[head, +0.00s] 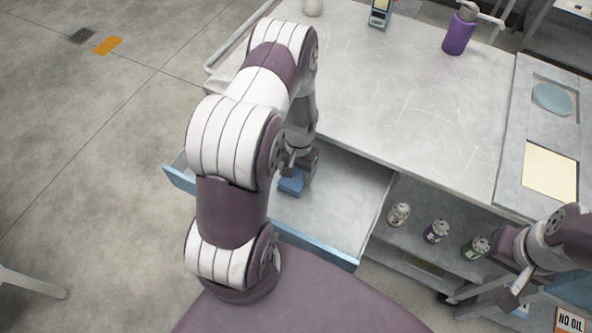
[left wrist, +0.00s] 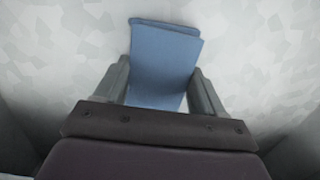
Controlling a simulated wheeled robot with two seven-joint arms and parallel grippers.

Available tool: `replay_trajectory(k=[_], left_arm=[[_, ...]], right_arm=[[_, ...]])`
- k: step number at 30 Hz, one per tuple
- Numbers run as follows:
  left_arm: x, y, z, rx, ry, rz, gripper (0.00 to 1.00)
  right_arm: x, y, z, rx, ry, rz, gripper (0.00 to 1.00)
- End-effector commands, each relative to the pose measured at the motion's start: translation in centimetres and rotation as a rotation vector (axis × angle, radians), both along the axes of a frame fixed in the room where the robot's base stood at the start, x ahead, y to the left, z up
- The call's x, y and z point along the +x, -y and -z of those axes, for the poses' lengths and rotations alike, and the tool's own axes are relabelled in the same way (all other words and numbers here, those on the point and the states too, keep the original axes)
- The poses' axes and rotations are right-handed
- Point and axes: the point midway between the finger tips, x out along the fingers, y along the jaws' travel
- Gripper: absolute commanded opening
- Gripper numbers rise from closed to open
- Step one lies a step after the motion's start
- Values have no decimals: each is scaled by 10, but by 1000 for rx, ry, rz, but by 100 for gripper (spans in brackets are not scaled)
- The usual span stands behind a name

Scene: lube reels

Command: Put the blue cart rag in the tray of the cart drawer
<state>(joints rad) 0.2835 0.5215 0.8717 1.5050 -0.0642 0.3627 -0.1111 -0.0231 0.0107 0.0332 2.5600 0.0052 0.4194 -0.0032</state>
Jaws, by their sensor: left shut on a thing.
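The blue cart rag (head: 291,183) is at my left gripper (head: 298,170), inside the open cart drawer (head: 340,205). In the left wrist view the rag (left wrist: 163,55) lies between the two fingers of my left gripper (left wrist: 163,88), which is shut on it. The pale drawer tray floor (left wrist: 255,60) shows around and beneath the rag; I cannot tell whether the rag touches it. My left arm hides part of the drawer. My right gripper (head: 515,290) is at the lower right of the head view, and its fingers are not clear.
The cart top (head: 400,100) holds a purple bottle (head: 459,30) and a small blue device (head: 380,13) at the back. Several cans, one of them green-labelled (head: 475,248), stand on a shelf right of the drawer. A panel (head: 510,150) with a round blue pad is at the right.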

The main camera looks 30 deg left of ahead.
Motion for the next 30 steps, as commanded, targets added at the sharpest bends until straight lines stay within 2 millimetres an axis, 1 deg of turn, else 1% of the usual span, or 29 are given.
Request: replay_trajectory(k=[1,3,11,13,14,17,21,24,27,30], left_arm=[[0,0,1,0,0,0,76],[0,0,1,0,0,0,95],[0,0,0,0,1,0,95],[1,0,-6,0,1,0,95],[2,0,-8,1,3,0,95],[5,-1,-29,2,7,0,95],[10,-1,-68,2,7,0,95],[12,-1,-92,2,5,0,95],[13,-1,-109,0,3,1,95],[14,1,-122,1,7,4,95]], right_arm=[[0,0,1,0,0,0,0],[0,0,1,0,0,0,0],[0,0,0,0,0,0,0],[0,0,-4,0,0,0,0],[0,0,-2,0,0,0,0],[0,0,0,0,0,0,0],[0,0,2,0,0,0,0],[0,0,3,0,0,0,0],[0,0,4,0,0,0,0],[0,0,4,0,0,0,0]])
